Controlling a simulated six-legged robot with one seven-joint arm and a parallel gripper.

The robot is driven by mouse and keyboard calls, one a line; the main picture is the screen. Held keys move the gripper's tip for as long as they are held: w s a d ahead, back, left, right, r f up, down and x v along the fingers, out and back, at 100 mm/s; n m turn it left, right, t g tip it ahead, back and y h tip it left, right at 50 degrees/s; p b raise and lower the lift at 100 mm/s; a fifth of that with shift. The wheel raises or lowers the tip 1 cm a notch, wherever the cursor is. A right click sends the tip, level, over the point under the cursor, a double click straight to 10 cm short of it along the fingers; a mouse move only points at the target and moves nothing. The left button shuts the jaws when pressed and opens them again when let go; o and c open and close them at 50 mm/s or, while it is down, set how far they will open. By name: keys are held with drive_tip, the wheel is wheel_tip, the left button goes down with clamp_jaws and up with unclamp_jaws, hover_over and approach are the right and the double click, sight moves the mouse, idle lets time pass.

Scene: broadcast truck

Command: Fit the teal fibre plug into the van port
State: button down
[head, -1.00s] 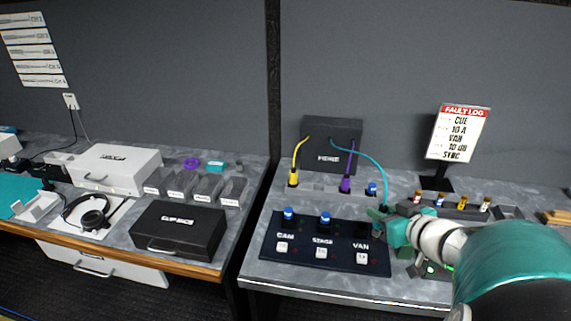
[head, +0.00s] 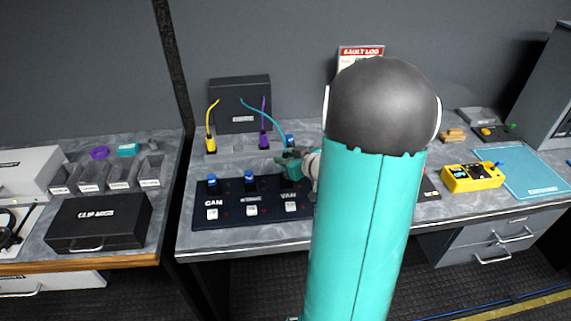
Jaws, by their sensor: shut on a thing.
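My gripper (head: 287,161) is shut at the right end of the black panel (head: 270,217), over the spot above the VAN label (head: 288,195). A teal cable (head: 266,113) runs from the black box at the back down to the gripper. The teal plug itself is hidden by the fingers, as is the van port. I cannot tell whether the plug touches the port or is in it. Blue caps stand at the CAM (head: 212,184) and STAGE (head: 249,180) positions.
Yellow (head: 211,143) and purple (head: 263,139) plugs stand in the rack behind the panel, with a blue cap (head: 289,140) beside them. My arm hides the bench middle. A yellow meter (head: 472,178) and a teal mat (head: 530,172) lie right.

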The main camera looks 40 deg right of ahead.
drive_tip(key=shift+s+f, duration=0.15)
drive_tip(key=shift+f, duration=1.2)
drive_tip(key=c, duration=1.5)
unclamp_jaws()
drive_tip(key=o, duration=0.3)
drive_tip(key=shift+r, duration=0.15)
